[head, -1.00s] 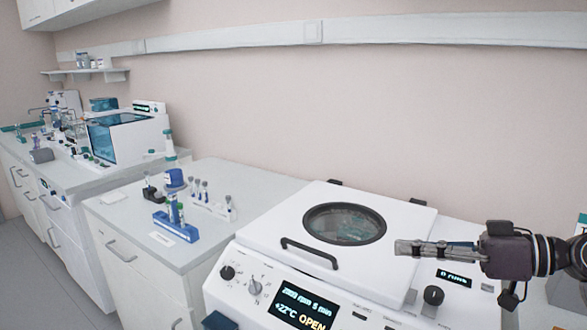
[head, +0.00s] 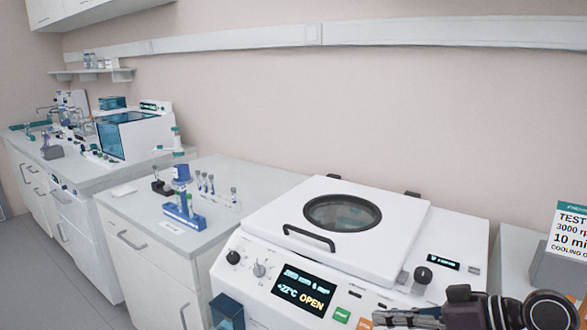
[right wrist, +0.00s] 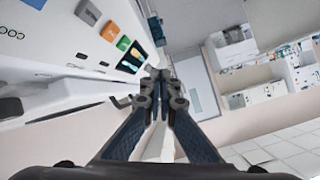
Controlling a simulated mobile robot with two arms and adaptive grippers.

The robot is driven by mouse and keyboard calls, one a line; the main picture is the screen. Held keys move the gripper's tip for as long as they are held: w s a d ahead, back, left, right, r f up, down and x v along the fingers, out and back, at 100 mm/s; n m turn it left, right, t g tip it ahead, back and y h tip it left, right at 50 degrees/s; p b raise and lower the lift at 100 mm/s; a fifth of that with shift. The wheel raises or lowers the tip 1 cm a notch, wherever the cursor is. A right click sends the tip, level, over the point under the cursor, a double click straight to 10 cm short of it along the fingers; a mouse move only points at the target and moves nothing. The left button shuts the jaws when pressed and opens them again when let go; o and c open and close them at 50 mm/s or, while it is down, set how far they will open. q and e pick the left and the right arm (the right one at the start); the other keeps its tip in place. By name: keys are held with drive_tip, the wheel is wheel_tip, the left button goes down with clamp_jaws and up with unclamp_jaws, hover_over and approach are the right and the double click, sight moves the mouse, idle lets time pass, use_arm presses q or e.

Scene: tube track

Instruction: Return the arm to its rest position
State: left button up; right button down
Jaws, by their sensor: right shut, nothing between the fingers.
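My right gripper (head: 408,318) is at the bottom right of the head view, in front of the centrifuge's front panel. It is shut and empty; its closed fingers also show in the right wrist view (right wrist: 160,82). The white centrifuge (head: 425,225) has its lid (head: 400,205) down, with a round window and a black handle. Its display (head: 303,290) reads "OPEN". In the right wrist view the centrifuge panel (right wrist: 60,50) is at the upper left, apart from the fingertips. My left gripper is not in view.
A blue tube rack (head: 184,217) and several small tubes (head: 207,184) stand on the counter left of the centrifuge. A white sign (head: 570,232) stands at the right. A white box-shaped device (head: 133,135) is on the far left counter. Open floor shows at the lower left.

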drive_tip(key=s+a+f+m+g+h, duration=0.1)
drive_tip(key=s+f+h, duration=0.2)
drive_tip(key=s+f, duration=0.5)
drive_tip(key=s+a+f+m+g+h, duration=0.1)
drive_tip(key=s+f+h, duration=0.15)
drive_tip(key=f, duration=0.95)
drive_tip(key=s+d+f+m+g+h, duration=0.1)
drive_tip(key=s+d+f+m+h, duration=0.15)
drive_tip(key=s, duration=0.55)
drive_tip(key=s+d+f+m+h, duration=0.1)
drive_tip(key=s+d+f+h, duration=0.15)
drive_tip(key=s, duration=0.45)
wheel_tip(320, 180, down, 26)
drive_tip(key=s+g, duration=0.1)
drive_tip(key=s, duration=0.1)
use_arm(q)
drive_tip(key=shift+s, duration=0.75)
use_arm(e)
drive_tip(key=s+d+f+g, duration=0.1)
drive_tip(key=s+d+f, duration=0.1)
drive_tip(key=s+f, duration=1.5)
drive_tip(key=shift+d+n, duration=0.35)
drive_tip(key=shift+d, duration=0.05)
